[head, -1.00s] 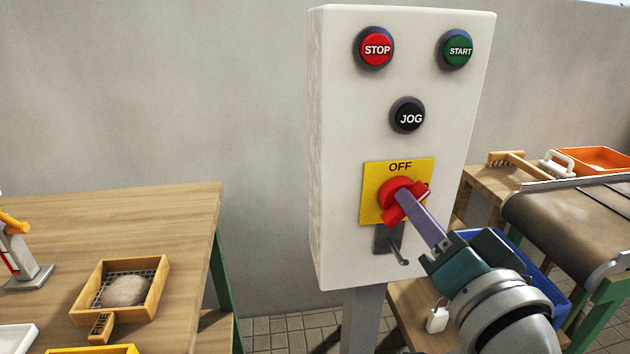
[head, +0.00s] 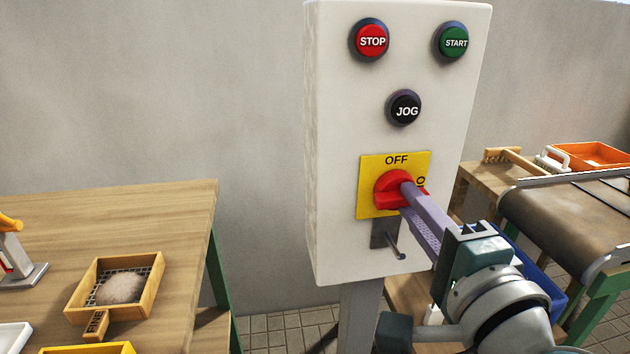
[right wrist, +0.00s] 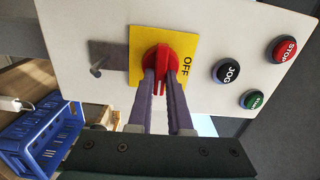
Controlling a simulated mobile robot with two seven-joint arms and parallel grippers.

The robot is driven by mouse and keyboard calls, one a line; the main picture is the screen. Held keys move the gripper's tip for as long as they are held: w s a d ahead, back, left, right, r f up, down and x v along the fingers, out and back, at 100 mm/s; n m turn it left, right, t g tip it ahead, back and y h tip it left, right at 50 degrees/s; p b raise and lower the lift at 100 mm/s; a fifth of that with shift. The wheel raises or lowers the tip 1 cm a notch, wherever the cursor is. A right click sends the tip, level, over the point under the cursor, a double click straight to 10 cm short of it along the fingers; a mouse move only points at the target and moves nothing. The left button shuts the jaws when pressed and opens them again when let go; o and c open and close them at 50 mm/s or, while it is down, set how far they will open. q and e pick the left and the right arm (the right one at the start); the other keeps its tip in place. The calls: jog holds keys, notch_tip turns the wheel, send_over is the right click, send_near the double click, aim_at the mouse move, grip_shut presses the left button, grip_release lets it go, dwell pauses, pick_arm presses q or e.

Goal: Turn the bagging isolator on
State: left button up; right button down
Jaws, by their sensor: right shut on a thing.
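The bagging isolator is a red rotary handle (head: 390,188) on a yellow plate (head: 368,204) marked OFF at the top, low on a pale control box (head: 340,130). A partly hidden letter O shows at the plate's right edge. My right gripper (head: 408,197) is shut on the red handle, with its purple fingers on either side of it. In the right wrist view the handle (right wrist: 163,55) sits between the two fingers (right wrist: 164,92); it lies about level across the plate. My left gripper is not in view.
STOP (head: 370,41), START (head: 452,42) and JOG (head: 404,108) buttons sit above the plate. A metal hasp (head: 392,240) sticks out below it. A wooden table (head: 150,215) stands left, a conveyor (head: 570,220) right, and a blue crate (right wrist: 35,140) low at the right.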

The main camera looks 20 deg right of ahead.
jog(key=shift+m, duration=0.4)
jog(key=c, duration=0.8)
grip_release()
jog(key=shift+c, duration=0.2)
jog(key=b+v, duration=0.1)
jog(key=v, duration=0.9)
jog(key=shift+b, duration=0.4)
